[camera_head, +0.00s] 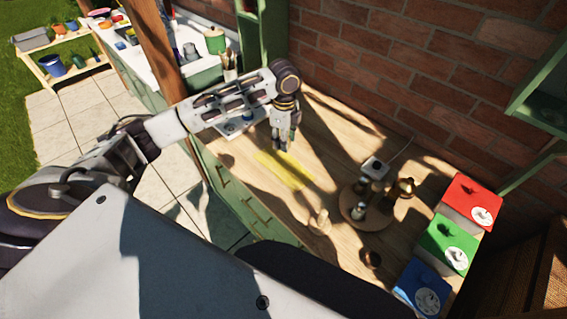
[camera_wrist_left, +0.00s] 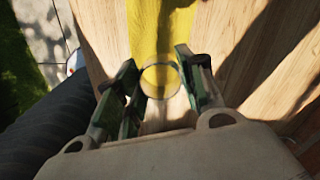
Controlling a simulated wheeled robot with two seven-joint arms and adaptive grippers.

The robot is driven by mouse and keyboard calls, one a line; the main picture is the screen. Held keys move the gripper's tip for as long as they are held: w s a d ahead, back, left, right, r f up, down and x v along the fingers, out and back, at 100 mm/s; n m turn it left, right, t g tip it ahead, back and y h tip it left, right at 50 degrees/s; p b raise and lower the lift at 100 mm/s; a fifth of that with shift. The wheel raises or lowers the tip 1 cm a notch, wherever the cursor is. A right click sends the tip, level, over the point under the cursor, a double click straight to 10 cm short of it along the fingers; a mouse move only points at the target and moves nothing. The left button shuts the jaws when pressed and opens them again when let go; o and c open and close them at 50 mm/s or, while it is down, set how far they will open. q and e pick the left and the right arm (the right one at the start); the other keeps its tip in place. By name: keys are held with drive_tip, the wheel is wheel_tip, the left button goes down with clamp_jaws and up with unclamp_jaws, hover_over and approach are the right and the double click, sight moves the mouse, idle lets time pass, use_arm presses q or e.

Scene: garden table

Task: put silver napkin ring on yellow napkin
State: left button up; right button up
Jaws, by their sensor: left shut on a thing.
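The yellow napkin (camera_head: 285,168) lies flat on the wooden counter, just below my left gripper in the head view. It also shows in the left wrist view (camera_wrist_left: 160,30), stretching away beyond the fingertips. My left gripper (camera_head: 284,146) points down at the napkin's upper edge. In the left wrist view its green-black fingers (camera_wrist_left: 160,82) are shut on the silver napkin ring (camera_wrist_left: 160,96), whose round outline shows between the tips. The ring appears over the near end of the napkin; its height above it I cannot tell. In the head view the ring is too small to make out. My right gripper is not in view.
A round wooden tray (camera_head: 376,219) with small bottles stands to the right. Red (camera_head: 470,190), green (camera_head: 445,233) and blue (camera_head: 412,280) boxes line the right end. A small white device (camera_head: 375,168) sits near the brick wall. Bare wood surrounds the napkin.

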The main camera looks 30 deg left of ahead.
use_arm(q)
drive_tip(key=shift+s+f+m, duration=0.15)
drive_tip(key=shift+m, duration=3.15)
drive_tip(key=shift+f, duration=0.1)
hover_over(283, 166)
drive_tip(key=shift+f, duration=2.4)
drive_tip(key=shift+f, duration=0.15)
drive_tip(key=shift+f, duration=2.4)
drive_tip(key=shift+f+p, duration=0.4)
drive_tip(key=shift+f, duration=0.15)
drive_tip(key=o, duration=0.9)
